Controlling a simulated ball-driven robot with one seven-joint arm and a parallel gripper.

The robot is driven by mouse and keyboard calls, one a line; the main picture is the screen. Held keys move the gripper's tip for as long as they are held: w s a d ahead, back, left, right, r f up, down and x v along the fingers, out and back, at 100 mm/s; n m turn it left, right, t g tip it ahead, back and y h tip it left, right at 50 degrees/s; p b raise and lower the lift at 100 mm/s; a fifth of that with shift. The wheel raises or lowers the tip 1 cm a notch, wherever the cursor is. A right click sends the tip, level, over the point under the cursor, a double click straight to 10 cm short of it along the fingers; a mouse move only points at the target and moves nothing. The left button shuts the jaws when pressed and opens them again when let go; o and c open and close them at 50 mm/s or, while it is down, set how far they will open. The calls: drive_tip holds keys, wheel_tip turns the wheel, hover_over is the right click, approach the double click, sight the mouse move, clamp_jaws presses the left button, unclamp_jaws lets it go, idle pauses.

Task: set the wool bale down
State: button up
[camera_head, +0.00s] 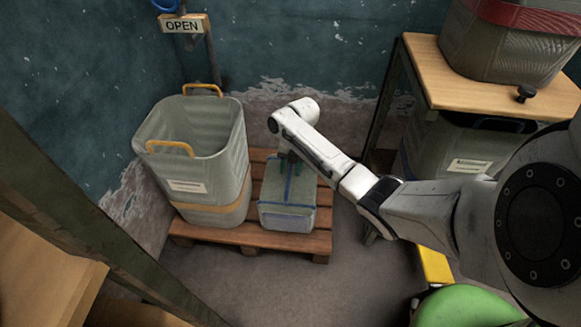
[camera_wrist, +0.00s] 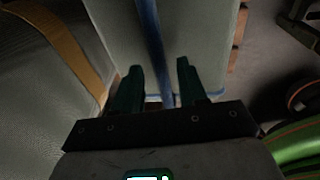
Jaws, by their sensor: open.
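The wool bale (camera_head: 287,214) is a grey-green block with a blue strap around it. It sits on the wooden pallet (camera_head: 262,240), beside a tall grey bin with yellow handles. My gripper (camera_head: 289,158) is at the top of the bale. In the wrist view, the two dark green fingers of my gripper (camera_wrist: 158,75) are apart, one on each side of the blue strap, over the pale face of the bale (camera_wrist: 195,30). I cannot tell whether the fingertips touch the bale.
The grey bin (camera_head: 205,150) stands on the pallet left of the bale. A wooden-topped shelf (camera_head: 455,88) with grey bins is at the right. A green round object (camera_head: 465,308) and a yellow bar (camera_head: 434,265) are at lower right. Floor in front of the pallet is clear.

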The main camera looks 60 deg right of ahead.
wheel_tip(320, 180, up, 12)
drive_tip(key=s+d+p, duration=0.1)
drive_tip(key=d+p, duration=0.1)
drive_tip(key=p, duration=0.3)
drive_tip(key=w+a+f+m+t+y, duration=0.15)
drive_tip(key=a+m, duration=0.25)
drive_tip(key=a, duration=0.8)
drive_tip(key=w+a+f+m+g+h, duration=0.15)
drive_tip(key=a+m, duration=0.35)
drive_tip(key=a, duration=0.7)
drive_tip(key=s+a+m, duration=0.6)
drive_tip(key=s+a, duration=0.1)
drive_tip(key=s, duration=0.1)
drive_tip(key=s+r+m+h, duration=0.1)
drive_tip(key=s+m, duration=0.6)
drive_tip(key=s, duration=0.5)
drive_tip(key=shift+d+r+h, duration=0.35)
drive_tip(key=shift+d+h, duration=0.05)
wheel_tip(320, 180, up, 30)
drive_tip(key=p, duration=3)
drive_tip(key=shift+r+p, duration=0.2)
drive_tip(key=shift+p, duration=0.15)
